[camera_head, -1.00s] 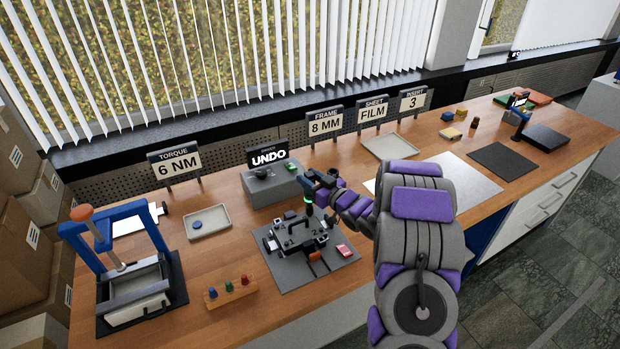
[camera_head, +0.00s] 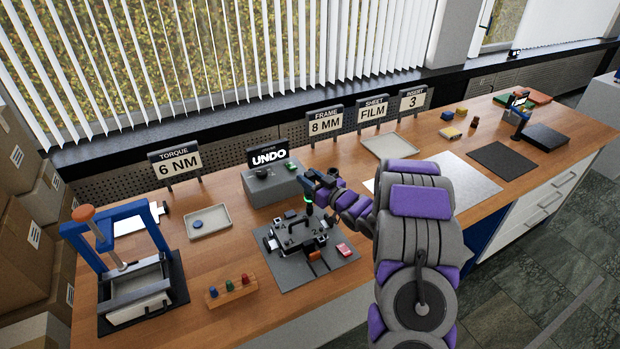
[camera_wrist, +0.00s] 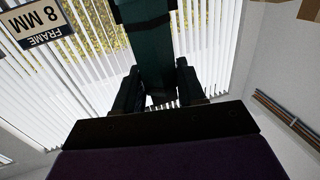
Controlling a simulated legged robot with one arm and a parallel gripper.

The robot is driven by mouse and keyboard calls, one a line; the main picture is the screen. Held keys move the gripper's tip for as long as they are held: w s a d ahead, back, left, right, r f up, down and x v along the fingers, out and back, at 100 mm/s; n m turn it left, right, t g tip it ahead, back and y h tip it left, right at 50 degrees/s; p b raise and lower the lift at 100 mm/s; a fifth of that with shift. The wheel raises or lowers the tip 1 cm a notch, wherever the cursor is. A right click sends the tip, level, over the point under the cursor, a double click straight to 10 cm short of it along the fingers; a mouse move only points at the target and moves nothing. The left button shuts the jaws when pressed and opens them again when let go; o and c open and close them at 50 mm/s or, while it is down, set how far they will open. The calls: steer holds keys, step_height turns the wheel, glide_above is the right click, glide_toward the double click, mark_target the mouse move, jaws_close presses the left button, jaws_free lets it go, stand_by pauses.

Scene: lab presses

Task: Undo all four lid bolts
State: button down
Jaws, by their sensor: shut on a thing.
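A dark lidded press (camera_head: 298,236) with a handle on top stands on a grey mat (camera_head: 284,281) at the front of the bench. Its individual bolts are too small to make out. My gripper (camera_head: 313,181) is above the back right part of the press. In the wrist view my gripper (camera_wrist: 163,98) is shut on a dark green tool (camera_wrist: 150,45) whose body rises between the fingers. A small green light shows at the tool's lower part in the head view. Whether the tool touches a bolt is hard to tell.
A grey box under the UNDO sign (camera_head: 268,157) stands behind the press. A blue-framed press (camera_head: 125,262) is at left. A shallow tray (camera_head: 209,222) lies behind the rack.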

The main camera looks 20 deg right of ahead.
steer(key=shift+f, duration=0.55)
stand_by(0.5)
steer(key=shift+s+a+f, duration=0.1)
steer(key=shift+f, duration=0.2)
stand_by(1.0)
steer(key=shift+r+p, duration=0.45)
steer(key=shift+p, duration=0.2)
stand_by(0.6)
steer(key=shift+r, duration=0.15)
steer(key=shift+r+p, duration=1.1)
steer(key=shift+r, duration=0.55)
